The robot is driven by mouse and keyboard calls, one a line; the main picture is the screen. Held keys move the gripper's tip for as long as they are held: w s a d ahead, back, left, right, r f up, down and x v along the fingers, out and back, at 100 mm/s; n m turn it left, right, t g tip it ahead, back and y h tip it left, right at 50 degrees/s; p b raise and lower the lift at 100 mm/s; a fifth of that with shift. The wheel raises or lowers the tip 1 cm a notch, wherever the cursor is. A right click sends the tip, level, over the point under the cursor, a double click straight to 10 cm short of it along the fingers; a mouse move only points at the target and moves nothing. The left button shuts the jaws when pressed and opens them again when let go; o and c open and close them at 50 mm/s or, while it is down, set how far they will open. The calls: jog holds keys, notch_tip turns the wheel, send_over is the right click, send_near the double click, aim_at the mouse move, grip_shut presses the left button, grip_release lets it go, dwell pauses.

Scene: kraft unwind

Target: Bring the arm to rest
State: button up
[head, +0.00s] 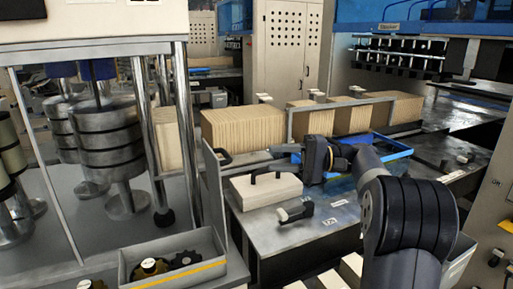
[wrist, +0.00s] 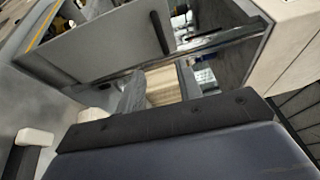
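My arm reaches in from the lower right of the head view and bends left over a grey metal table (head: 290,235). My gripper (head: 292,150) is at its end, turned to the left above the table, beyond a cream box with a black handle (head: 265,188). Its fingers are too small and dark there to tell whether they are apart. I see nothing held.
Rows of brown cardboard sheets (head: 242,130) stand behind the table. A blue tray (head: 392,152) lies near my forearm. A small black-handled piece (head: 295,212) lies on the table. A machine with dark ringed rollers (head: 108,140) and a grey bin (head: 172,262) stand at left.

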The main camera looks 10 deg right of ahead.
jog(key=w+a+p, duration=0.1)
jog(key=a, duration=0.9)
jog(key=shift+a+r+p, duration=0.25)
jog(key=shift+r+p, duration=0.05)
jog(key=shift+p, duration=0.1)
jog(key=shift+r, duration=0.1)
